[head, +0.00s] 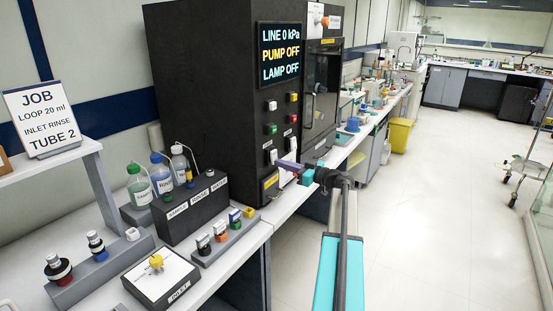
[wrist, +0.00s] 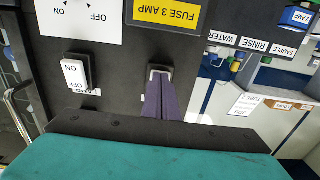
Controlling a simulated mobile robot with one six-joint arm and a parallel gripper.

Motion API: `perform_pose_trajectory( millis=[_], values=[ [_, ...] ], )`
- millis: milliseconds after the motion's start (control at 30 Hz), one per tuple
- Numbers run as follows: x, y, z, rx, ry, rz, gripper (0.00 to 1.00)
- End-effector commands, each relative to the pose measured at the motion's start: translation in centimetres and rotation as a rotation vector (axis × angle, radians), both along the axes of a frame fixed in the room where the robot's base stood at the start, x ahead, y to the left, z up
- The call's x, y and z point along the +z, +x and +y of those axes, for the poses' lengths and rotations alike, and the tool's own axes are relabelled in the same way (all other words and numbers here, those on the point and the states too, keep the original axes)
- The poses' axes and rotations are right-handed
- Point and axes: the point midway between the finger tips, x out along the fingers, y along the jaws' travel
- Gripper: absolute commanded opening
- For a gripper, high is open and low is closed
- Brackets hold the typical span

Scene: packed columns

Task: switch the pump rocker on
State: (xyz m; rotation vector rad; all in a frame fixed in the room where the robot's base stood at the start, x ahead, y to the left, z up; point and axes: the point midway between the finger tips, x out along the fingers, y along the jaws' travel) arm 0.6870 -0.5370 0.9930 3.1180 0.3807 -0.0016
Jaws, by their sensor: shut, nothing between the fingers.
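The black cabinet's screen (head: 280,52) reads LINE 0 kPa, PUMP OFF, LAMP OFF. My gripper (head: 279,163) is shut and empty, its purple fingers pointing at the lower front of the cabinet. In the wrist view the fingertips (wrist: 159,82) are right at a rocker (wrist: 160,69) below the yellow fuse label; the fingers cover most of it and its label. Whether they touch it I cannot tell. This rocker also shows in the head view (head: 273,155). Beside it is a white rocker (wrist: 75,77) marked ON and OFF, with a partly hidden label that seems to read LAMP.
Green (head: 271,129) and red (head: 293,118) buttons sit above the rockers. An inlet valve box (head: 160,278) is nearer.

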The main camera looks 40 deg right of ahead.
Motion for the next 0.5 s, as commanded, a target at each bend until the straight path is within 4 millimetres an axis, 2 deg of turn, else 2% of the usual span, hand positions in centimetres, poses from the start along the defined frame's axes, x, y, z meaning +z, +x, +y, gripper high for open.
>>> perform_pose_trajectory(
  millis=[267,500],
  values=[
    [0.10,0.25,0.07,0.000,0.000,-0.002,0.00],
    [-0.05,-0.41,-0.07,0.000,0.000,-0.002,0.00]
  ],
)
